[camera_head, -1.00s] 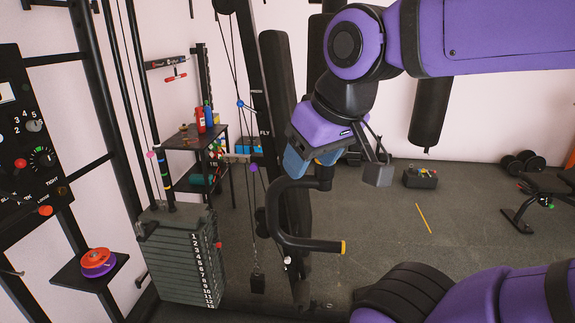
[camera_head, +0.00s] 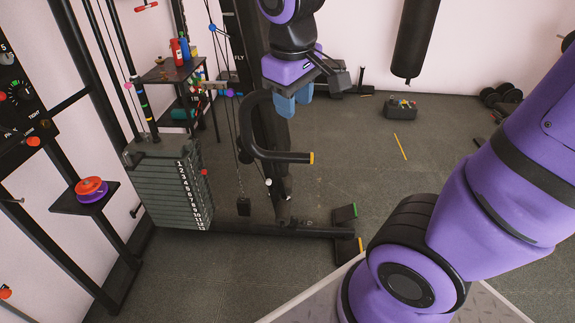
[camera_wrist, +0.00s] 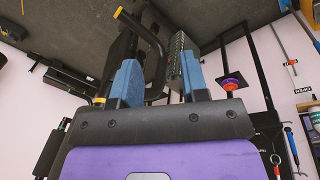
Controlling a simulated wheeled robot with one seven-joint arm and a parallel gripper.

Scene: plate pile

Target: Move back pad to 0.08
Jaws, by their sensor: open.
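My gripper (camera_head: 293,98) is open, its two blue fingers pointing down beside the gym machine's bent black handle. In the wrist view my gripper (camera_wrist: 158,66) shows a clear gap between the fingers, with nothing held. The tall black upright (camera_head: 242,45), marked "FLY", stands left of my gripper. The likely back pad, a long dark pad on this machine, is mostly hidden behind my gripper and the handle; I cannot make out its edges or any position scale.
The bent handle (camera_head: 277,155) with an orange tip curves close below my gripper. A numbered weight stack (camera_head: 170,190) stands left. A small shelf (camera_head: 85,199) holds red and purple discs. A punching bag (camera_head: 415,40) hangs back right. Open floor lies right of the machine.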

